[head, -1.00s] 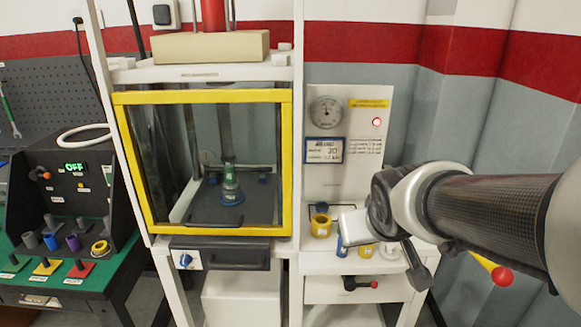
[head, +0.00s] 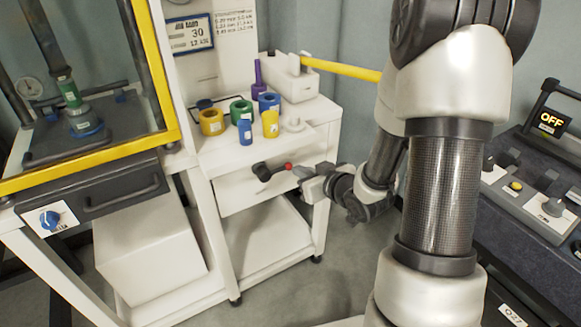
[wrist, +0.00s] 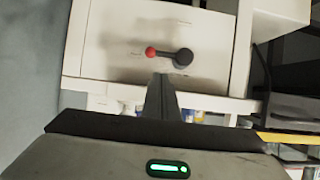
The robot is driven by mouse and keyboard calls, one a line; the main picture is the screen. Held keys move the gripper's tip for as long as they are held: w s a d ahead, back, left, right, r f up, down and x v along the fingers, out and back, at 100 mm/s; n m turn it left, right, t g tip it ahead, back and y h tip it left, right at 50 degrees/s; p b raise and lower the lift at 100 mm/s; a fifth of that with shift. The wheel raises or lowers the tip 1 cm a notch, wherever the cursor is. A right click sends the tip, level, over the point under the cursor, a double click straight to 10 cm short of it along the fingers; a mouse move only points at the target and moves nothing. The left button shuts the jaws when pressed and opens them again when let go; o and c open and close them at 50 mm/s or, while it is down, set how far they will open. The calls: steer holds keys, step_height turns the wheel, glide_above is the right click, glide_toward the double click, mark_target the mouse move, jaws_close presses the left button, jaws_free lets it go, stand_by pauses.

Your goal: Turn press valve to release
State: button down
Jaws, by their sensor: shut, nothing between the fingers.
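The valve handle (head: 266,171) is a dark lever with a red ball end, on the white panel front below the counter. It points right in the head view. In the wrist view the scene looks upside down, and the lever (wrist: 183,57) lies level with its ball to the left. My gripper (head: 302,172) is shut and empty, just right of the red ball in the head view. In the wrist view its closed fingers (wrist: 161,82) point at the panel, between ball and hub and close to the lever. I cannot tell whether they touch it.
The counter (head: 215,150) above holds several coloured rings and cylinders. A yellow bar (head: 340,69) sticks out at its right. The press with a yellow-framed guard (head: 90,165) and a blue knob (head: 50,220) is at left. A control box (head: 530,175) reading OFF stands at right.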

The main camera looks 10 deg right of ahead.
mark_target(284, 168)
steer(key=shift+a, duration=0.1)
steer(key=b+x, duration=0.2)
steer(key=x, duration=0.8)
steer(key=shift+d+f+m+y+p, duration=0.35)
steer(key=shift+m+p, duration=0.15)
steer(key=shift+p, duration=0.1)
stand_by(0.5)
steer(key=shift+w+d+f+m+g+y+p, duration=0.1)
steer(key=shift+f+m+g+y+p, duration=0.15)
steer(key=shift+m+y+p, duration=0.2)
steer(key=shift+d+f+m+g+y+p, duration=0.15)
steer(key=shift+f+m+y+p, duration=0.15)
steer(key=shift+f+m+p, duration=0.15)
steer(key=a+f+m+t+y+b, duration=0.1)
steer(key=a+f+m+y+b, duration=0.1)
steer(key=f+m+y, duration=0.3)
steer(key=a+f+m, duration=0.1)
steer(key=m, duration=0.3)
steer(key=shift+s+f+y+b, duration=0.3)
steer(key=shift+s+f+y, duration=0.1)
steer(key=shift+s+a, duration=0.1)
steer(key=shift+a, duration=0.1)
steer(key=shift+s+f, duration=0.1)
steer(key=shift+s, duration=0.05)
